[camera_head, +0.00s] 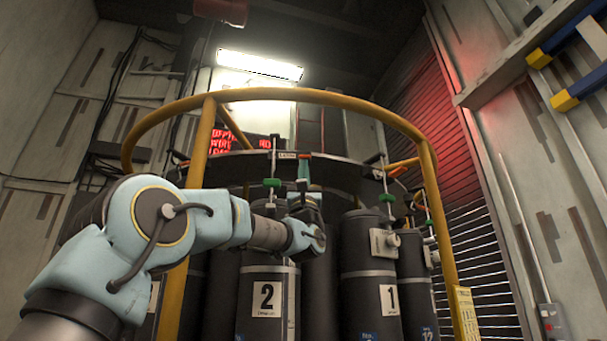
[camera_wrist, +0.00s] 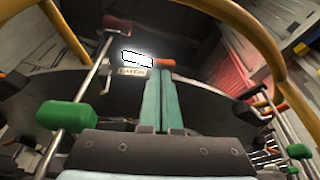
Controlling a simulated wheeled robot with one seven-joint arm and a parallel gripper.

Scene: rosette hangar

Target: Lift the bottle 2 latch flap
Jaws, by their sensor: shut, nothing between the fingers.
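Bottle 2 (camera_head: 266,306) is a dark cylinder with a white "2" label, upright in the round rack, partly behind my arm. My gripper (camera_head: 303,167) is raised above and just right of it, at the dark upper plate. In the wrist view, my teal fingers (camera_wrist: 158,85) are together, with nothing between them. A small orange tab (camera_wrist: 166,63) shows right at the fingertips, beside a small lettered plate (camera_wrist: 132,72). The tab may be the latch flap; I cannot tell whether the fingers touch it.
A yellow hoop rail (camera_head: 290,95) with posts surrounds the rack. A rod with a green block (camera_head: 272,183) stands close left of my gripper; another green block (camera_head: 387,198) is to the right. Bottle 1 (camera_head: 369,270) stands right of bottle 2. A shutter (camera_head: 440,150) lies behind.

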